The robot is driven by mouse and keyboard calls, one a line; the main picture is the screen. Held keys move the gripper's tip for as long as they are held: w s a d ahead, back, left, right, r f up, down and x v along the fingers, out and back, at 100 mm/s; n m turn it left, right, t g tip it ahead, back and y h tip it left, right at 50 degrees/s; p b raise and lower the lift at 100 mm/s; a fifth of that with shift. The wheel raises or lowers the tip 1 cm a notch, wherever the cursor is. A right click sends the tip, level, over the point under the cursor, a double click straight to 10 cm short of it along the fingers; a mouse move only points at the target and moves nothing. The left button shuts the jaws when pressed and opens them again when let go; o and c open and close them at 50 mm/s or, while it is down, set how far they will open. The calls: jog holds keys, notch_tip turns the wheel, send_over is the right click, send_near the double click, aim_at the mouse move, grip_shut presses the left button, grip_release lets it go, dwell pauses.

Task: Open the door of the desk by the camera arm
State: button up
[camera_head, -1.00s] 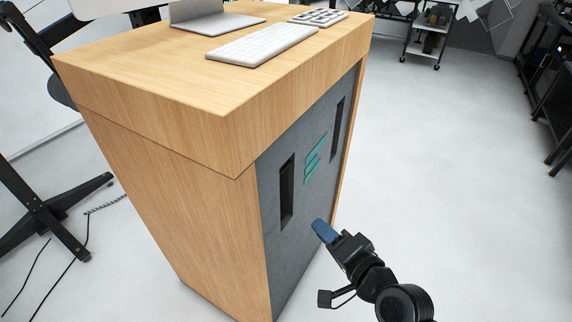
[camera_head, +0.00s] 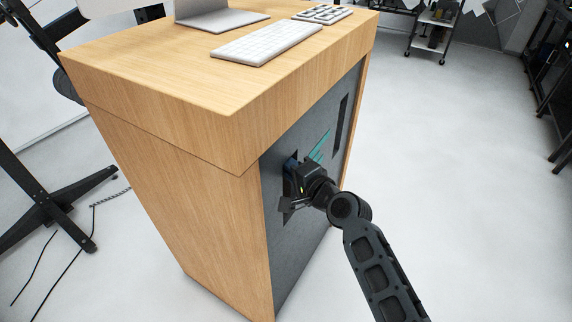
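The desk (camera_head: 165,190) is a wooden cabinet with a thick top and a dark grey front. The grey front (camera_head: 300,258) carries two tall dark slots and a teal logo (camera_head: 320,146). My gripper (camera_head: 292,168) is at the near, left slot (camera_head: 286,214), and its tip appears to reach into the slot's upper part. My wrist hides most of that slot and part of the logo. Its fingers are too hidden to tell open from shut. The far, right slot (camera_head: 341,126) is uncovered. The grey front looks flush with the wooden frame.
A white keyboard (camera_head: 266,43), a keypad (camera_head: 322,13) and a monitor stand (camera_head: 222,20) are on the desk top. A black stand leg (camera_head: 50,205) and cables are on the floor at left. The floor to the right is clear, with a cart (camera_head: 432,35) far back.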

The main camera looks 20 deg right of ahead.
jog(key=shift+w+a, duration=0.1)
jog(key=shift+w, duration=0.2)
grip_shut()
jog(key=shift+f, duration=0.1)
